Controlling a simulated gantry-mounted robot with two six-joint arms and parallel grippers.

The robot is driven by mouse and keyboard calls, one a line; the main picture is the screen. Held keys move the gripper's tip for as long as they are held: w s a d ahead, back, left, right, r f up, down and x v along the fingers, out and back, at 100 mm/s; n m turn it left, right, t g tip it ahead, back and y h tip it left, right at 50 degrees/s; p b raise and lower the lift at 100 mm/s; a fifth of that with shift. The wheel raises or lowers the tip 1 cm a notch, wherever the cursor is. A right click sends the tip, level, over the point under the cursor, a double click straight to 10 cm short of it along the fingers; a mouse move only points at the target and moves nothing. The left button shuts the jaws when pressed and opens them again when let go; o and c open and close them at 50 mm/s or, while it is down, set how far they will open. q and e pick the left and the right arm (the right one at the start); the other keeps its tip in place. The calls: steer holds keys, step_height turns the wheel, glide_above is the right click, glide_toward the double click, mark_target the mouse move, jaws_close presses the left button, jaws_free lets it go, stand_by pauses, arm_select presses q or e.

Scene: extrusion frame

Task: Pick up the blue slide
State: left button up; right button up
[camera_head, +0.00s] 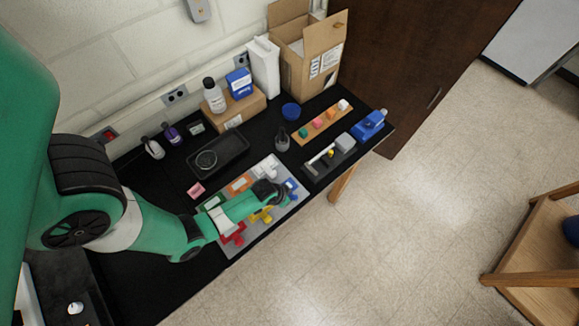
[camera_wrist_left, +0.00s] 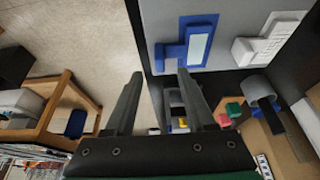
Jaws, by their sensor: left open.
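The blue slide (camera_wrist_left: 172,52) sits at the edge of the grey board (camera_wrist_left: 226,25), against a white panel with a blue border, in the left wrist view. It also shows in part in the head view (camera_head: 292,185) at the board's right end, beside my gripper. My left gripper (camera_head: 283,190) is over that end of the board. In the left wrist view its two fingers (camera_wrist_left: 160,85) are apart with nothing between them, and the slide lies beyond their tips. I cannot tell the exact gap. My right gripper is in neither view.
Red (camera_head: 233,237) and yellow (camera_head: 261,214) pieces lie along the board's front side, under or close to my arm. A black tray (camera_head: 217,153), a wooden strip with colored pieces (camera_head: 321,121) and a cardboard box (camera_head: 308,55) stand behind.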

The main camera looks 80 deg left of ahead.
mark_target(294, 198)
arm_select(q)
steer(key=b+x, duration=0.4)
steer(key=x, duration=0.1)
steer(key=shift+w+f, duration=0.1)
steer(key=shift+f, duration=0.15)
steer(key=shift+w+a+f, duration=0.1)
steer(key=shift+w+f, duration=0.15)
steer(key=shift+f, duration=0.05)
steer(key=shift+c, duration=0.2)
jaws_close()
